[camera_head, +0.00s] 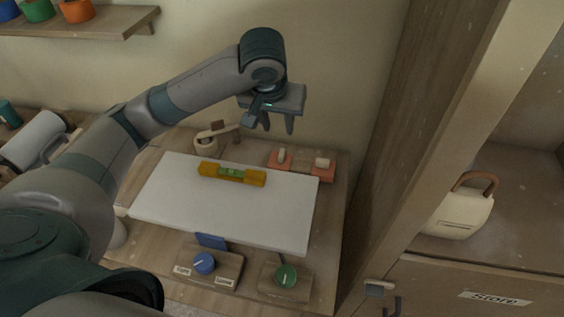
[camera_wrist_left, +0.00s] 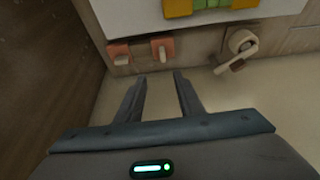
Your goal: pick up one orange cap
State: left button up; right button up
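In the head view, an orange round piece (camera_head: 76,11) stands on the wall shelf at the top left; it may be a cap, but the frame's top edge cuts it off. My left gripper (camera_head: 277,128) points down near the wall, beyond the back right of the white board, far to the right of that piece. In the left wrist view, the fingers of my left gripper (camera_wrist_left: 158,75) are apart with nothing between them. No orange cap shows in the wrist view. My right gripper is not in view.
Green (camera_head: 38,10) and blue pieces (camera_head: 7,10) share the shelf (camera_head: 110,22). Coral blocks (camera_wrist_left: 163,48) and a cream-coloured handled object (camera_wrist_left: 240,45) sit near the gripper. A wooden cabinet (camera_head: 400,130) stands right.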

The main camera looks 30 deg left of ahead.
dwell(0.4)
pick_arm(q)
jog(key=p, duration=0.2)
send_over(280, 160)
jog(key=d, duration=0.1)
jog(key=f, duration=1.1)
jog(key=shift+s+f, duration=0.25)
jog(key=shift+s, duration=0.15)
